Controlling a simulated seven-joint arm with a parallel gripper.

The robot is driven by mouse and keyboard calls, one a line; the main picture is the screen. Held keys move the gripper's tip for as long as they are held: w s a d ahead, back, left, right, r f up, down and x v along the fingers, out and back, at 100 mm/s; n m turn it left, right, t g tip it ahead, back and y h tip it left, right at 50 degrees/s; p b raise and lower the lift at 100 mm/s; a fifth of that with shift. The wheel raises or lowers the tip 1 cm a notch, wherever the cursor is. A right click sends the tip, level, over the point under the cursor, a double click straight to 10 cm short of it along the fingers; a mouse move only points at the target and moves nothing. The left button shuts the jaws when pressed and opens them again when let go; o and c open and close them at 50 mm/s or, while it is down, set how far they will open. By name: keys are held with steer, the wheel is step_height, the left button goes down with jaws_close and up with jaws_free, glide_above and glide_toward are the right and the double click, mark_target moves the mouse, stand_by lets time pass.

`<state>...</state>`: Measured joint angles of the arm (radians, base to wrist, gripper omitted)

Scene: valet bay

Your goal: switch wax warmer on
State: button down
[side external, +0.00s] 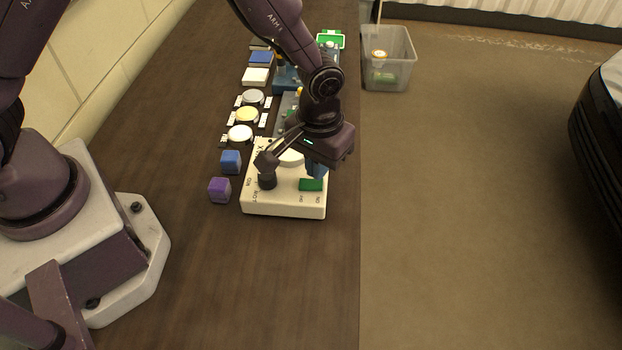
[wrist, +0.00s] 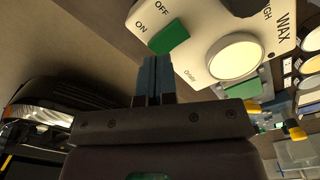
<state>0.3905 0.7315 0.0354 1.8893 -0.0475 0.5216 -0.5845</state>
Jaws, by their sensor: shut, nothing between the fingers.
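The wax warmer (side external: 285,205) is a white box on the wooden bench, with a dark knob (side external: 267,180), a round cream wax disc and a green switch (side external: 311,184). In the wrist view the warmer (wrist: 205,22) fills the upper right, and its green switch (wrist: 168,37) sits beside the OFF and ON lettering. The switch's tilt is hard to tell. My gripper (side external: 317,172) is shut and empty, blue fingers pointing down at the warmer's right side, close to the switch. In the wrist view my fingertips (wrist: 154,62) are just below the switch; contact cannot be told.
A purple block (side external: 219,190) and a blue block (side external: 230,161) stand left of the warmer. Round tins (side external: 246,115) and sponges (side external: 256,76) line the bench behind. A clear bin (side external: 388,60) and a dark car (side external: 600,140) are to the right. The front bench is clear.

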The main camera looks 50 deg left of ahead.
steer(key=shift+f, duration=1.25)
stand_by(0.5)
steer(key=shift+r, duration=3.55)
